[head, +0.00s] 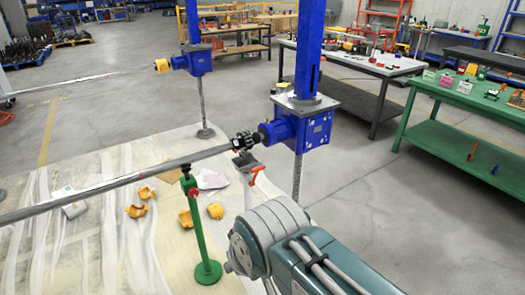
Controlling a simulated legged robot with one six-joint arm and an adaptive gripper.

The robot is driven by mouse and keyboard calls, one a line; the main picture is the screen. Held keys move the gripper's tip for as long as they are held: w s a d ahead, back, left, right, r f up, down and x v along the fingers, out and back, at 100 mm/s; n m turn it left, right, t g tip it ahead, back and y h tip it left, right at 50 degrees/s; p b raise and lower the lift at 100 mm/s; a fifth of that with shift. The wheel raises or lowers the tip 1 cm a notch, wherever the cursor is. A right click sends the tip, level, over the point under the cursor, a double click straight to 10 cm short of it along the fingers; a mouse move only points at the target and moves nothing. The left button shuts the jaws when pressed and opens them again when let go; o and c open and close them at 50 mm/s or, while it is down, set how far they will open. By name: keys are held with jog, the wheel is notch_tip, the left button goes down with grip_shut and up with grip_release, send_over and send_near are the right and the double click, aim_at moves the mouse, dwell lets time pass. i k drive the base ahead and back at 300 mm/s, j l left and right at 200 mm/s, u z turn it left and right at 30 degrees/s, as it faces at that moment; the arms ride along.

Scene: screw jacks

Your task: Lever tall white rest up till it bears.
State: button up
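The shaft runs to a dark coupling (243,142) beside the blue screw jack gearbox (297,130). A grey piece with an orange lever (257,174) shows below the coupling. My arm enters from the bottom right; my gripper is not seen.
A second blue jack (194,62) stands farther back with its own shaft. Yellow cover pieces (137,210) and paper (212,178) lie on the pale floor sheet (110,255). A green table (465,97) and grey workbench (352,62) stand right. Bare floor lies between.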

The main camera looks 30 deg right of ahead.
aim_at(256, 171)
jog(key=i+l, duration=0.7)
jog(key=l, duration=0.25)
jog(key=i+l, duration=0.5)
jog(key=l, duration=0.45)
jog(key=i, duration=0.05)
